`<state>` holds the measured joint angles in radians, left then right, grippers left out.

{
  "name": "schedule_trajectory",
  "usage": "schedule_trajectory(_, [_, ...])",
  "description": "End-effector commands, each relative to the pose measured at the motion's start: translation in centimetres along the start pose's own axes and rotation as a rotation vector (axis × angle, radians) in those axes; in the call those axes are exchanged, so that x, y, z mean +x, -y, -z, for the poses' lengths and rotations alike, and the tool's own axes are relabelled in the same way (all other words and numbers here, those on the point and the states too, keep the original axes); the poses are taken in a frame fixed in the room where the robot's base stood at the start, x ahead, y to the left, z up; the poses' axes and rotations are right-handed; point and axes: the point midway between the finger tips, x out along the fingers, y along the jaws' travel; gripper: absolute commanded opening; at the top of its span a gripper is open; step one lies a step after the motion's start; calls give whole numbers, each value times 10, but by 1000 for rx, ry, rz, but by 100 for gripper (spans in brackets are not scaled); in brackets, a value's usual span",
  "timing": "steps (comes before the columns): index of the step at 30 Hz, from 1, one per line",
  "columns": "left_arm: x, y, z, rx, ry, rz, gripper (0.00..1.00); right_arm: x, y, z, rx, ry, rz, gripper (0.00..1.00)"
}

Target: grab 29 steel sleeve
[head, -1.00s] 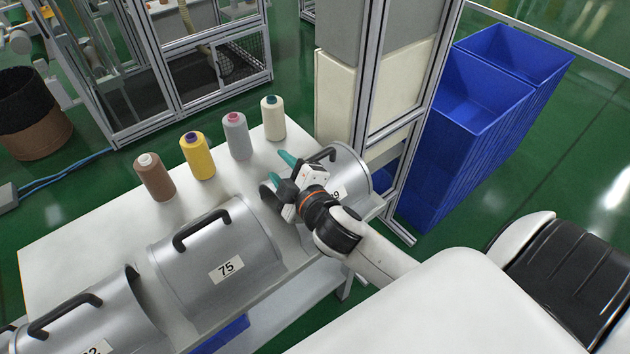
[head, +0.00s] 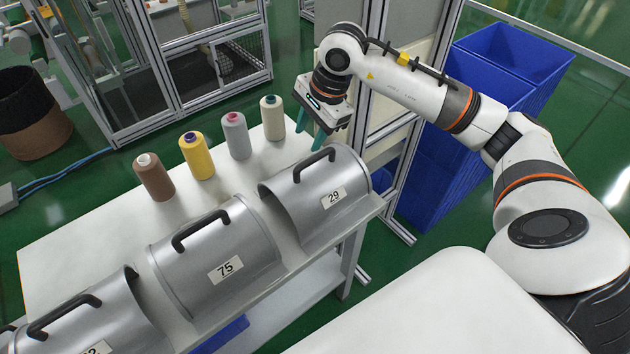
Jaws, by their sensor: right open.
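The steel sleeve labelled 29 (head: 345,213) stands at the right end of the white table, a curved grey shell with a black handle (head: 314,165) on top. My right gripper (head: 311,138) is open with its teal fingers pointing down. It is above and just behind the handle in the picture, and it looks empty. I cannot tell whether a finger touches the sleeve. My left gripper is not in view.
The sleeve labelled 75 (head: 217,258) stands left of sleeve 29, with another sleeve (head: 93,318) at the lower left. Several thread cones, such as the grey one (head: 237,137), line the table's (head: 70,240) back. A metal frame post (head: 425,120) and blue bins (head: 480,90) are at the right.

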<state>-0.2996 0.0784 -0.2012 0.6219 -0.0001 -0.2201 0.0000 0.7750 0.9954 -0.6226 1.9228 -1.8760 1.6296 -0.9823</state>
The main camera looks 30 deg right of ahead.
Motion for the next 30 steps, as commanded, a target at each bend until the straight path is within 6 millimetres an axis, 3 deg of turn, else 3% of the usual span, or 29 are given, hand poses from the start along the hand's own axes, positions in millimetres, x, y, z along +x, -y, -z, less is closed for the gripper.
schedule_trajectory(1, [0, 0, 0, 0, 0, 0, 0, -8, 0, -17, -4, 68, 10, 41])
schedule_trajectory(3, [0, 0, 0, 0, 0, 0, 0, -14, 1, -31, -7, 129, 26, 41])
schedule_trajectory(6, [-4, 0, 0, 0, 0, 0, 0, -12, 3, -41, -8, 167, 42, 41])
schedule_trajectory(15, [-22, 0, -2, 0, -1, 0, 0, 36, 4, -48, -6, 168, 43, 41])
schedule_trajectory(23, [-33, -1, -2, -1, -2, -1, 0, 56, 2, -49, -7, 165, 42, 41])
schedule_trajectory(30, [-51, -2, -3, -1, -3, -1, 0, 92, -1, -52, -6, 165, 42, 41])
